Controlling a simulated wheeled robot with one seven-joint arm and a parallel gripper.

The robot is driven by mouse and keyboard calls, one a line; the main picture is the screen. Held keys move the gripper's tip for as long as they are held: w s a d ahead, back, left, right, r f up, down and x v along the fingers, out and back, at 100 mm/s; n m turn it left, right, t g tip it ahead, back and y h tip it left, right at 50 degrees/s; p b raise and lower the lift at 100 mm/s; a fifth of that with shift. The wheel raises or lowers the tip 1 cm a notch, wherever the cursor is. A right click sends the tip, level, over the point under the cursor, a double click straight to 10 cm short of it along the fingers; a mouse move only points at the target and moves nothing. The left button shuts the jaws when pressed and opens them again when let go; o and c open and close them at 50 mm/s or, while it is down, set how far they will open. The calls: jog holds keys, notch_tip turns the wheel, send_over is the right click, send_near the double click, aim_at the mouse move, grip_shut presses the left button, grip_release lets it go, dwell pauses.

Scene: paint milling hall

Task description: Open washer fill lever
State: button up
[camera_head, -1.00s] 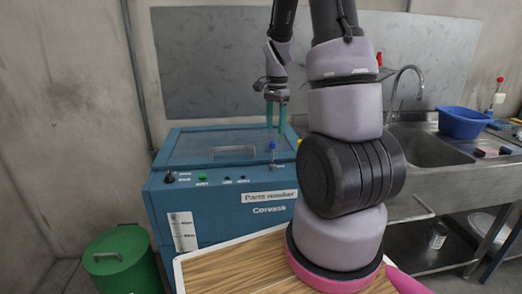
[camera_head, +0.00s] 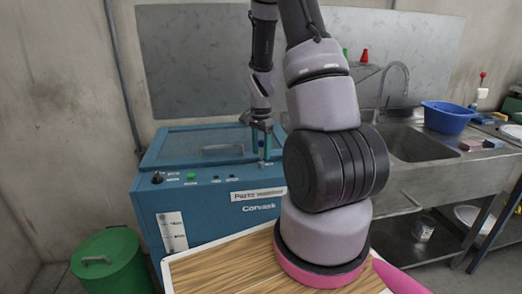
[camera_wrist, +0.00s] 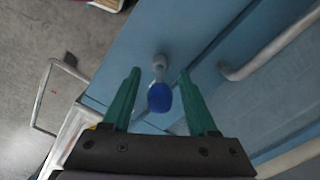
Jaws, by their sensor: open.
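The blue parts washer (camera_head: 215,205) stands left of my arm in the head view. Its fill lever, a blue knob (camera_wrist: 160,97) on a pale metal stem, shows in the wrist view, fixed to the washer's blue top. My gripper (camera_wrist: 158,85) is open, with one green finger on each side of the lever; I see no contact. In the head view my gripper (camera_head: 261,150) is low over the right part of the washer top, and the lever is mostly hidden by its fingers.
A curved grey lid handle (camera_wrist: 270,55) lies to the right of the lever. A green bin (camera_head: 112,262) stands left of the washer. A steel sink (camera_head: 415,146) with a blue basin (camera_head: 447,118) is on the right. A wooden board (camera_head: 220,270) lies in front.

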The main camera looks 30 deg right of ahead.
grip_shut()
dwell(1.4)
